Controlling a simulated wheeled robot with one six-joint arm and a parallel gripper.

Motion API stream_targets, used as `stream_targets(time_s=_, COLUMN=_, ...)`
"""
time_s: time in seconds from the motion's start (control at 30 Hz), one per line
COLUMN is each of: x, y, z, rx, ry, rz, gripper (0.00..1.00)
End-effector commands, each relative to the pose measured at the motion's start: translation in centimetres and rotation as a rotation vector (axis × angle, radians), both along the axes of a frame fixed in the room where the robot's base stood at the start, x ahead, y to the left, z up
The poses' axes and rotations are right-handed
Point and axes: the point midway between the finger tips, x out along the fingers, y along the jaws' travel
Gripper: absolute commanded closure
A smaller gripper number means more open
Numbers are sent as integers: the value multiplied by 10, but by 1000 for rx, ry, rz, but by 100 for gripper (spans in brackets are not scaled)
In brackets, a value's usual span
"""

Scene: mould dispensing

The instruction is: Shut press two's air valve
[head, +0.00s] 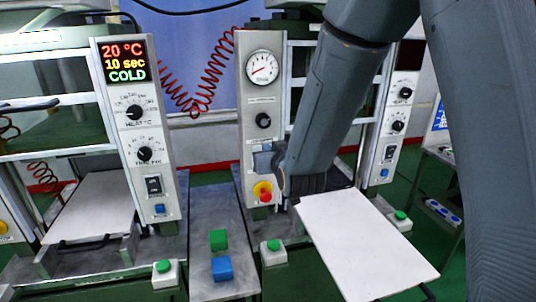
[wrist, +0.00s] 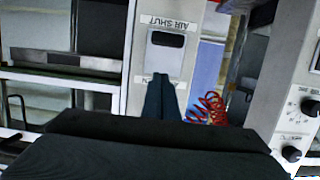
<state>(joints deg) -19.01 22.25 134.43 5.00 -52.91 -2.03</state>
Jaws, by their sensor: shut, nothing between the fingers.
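The air valve (head: 262,161) is a grey square plate low on the middle press column, partly hidden by my gripper in the head view. In the wrist view the valve plate (wrist: 165,62) has a dark slot at its upper end, beside a label reading AIR SHUT (wrist: 172,25). A second label at its lower end is mostly covered by my fingers. My gripper (wrist: 166,98) is shut and empty, with its fingertips at the plate's lower edge. I cannot tell whether they touch it. In the head view my gripper (head: 280,160) is at the valve's right side.
A yellow and red button (head: 263,192) sits just below the valve. A pressure gauge (head: 262,67) and a black knob (head: 263,120) are above it. A red coiled hose (head: 195,100) hangs to the left. A white plate (head: 365,245) juts forward at right.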

Motion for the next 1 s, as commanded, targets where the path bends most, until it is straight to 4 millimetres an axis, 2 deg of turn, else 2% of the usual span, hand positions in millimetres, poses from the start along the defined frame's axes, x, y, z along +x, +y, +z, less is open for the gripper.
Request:
stream_targets(time_s=0.3, x=-44, y=-12, z=10, rx=1, ry=-4, rz=0, gripper=100)
stream_targets(time_s=0.57, x=-70, y=-19, z=17, rx=1, ry=-4, rz=1, gripper=100)
stream_targets(time_s=1.0, x=-80, y=-21, z=23, rx=-2, ry=-1, rz=-1, gripper=100)
